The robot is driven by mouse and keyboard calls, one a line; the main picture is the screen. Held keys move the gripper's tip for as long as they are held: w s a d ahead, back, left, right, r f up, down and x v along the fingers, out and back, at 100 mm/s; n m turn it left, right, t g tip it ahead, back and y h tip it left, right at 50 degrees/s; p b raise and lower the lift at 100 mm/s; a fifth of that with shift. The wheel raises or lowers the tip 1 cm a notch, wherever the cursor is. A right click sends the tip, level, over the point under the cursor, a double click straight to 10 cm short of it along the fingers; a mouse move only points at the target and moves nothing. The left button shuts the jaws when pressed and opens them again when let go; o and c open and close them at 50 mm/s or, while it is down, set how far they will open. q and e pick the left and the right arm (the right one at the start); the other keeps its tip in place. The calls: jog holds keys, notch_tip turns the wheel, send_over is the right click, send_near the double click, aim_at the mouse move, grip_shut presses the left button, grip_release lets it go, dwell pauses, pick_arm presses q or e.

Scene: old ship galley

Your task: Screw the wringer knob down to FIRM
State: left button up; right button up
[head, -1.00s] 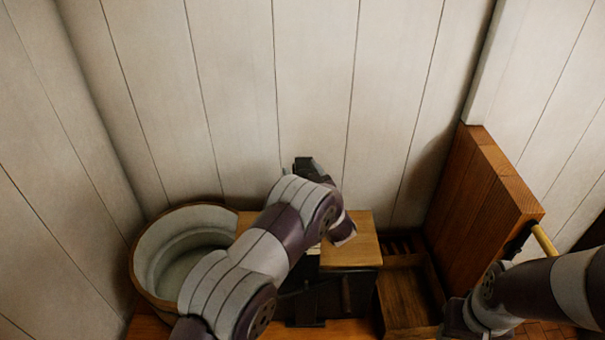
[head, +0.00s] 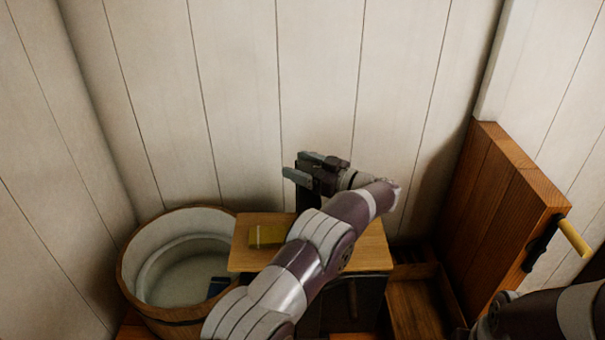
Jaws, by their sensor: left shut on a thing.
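My left gripper (head: 311,176) is over the back of the wringer's wooden top (head: 370,245), its jaws side-on and pointing left. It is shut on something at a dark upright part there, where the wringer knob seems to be. The jaws and wrist hide the knob, so its turn cannot be read. A yellow plate (head: 267,235) lies on the wooden top, left of my forearm; no marking on it is legible. My left arm crosses in front of the wringer's middle. My right arm enters at the lower right, with its gripper out of view.
A round wooden tub (head: 130,270) with a pale inside stands left of the wringer, a small dark blue thing (head: 218,287) in it. An open wooden box (head: 415,305) and a tall wooden panel (head: 500,210) with a brass-coloured handle (head: 574,238) are right. Plank walls close the back.

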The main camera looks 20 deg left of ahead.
pick_arm(q)
jog(key=shift+r+g, duration=0.1)
jog(key=shift+g, duration=0.2)
jog(key=o, duration=1)
jog(key=shift+c, duration=0.2)
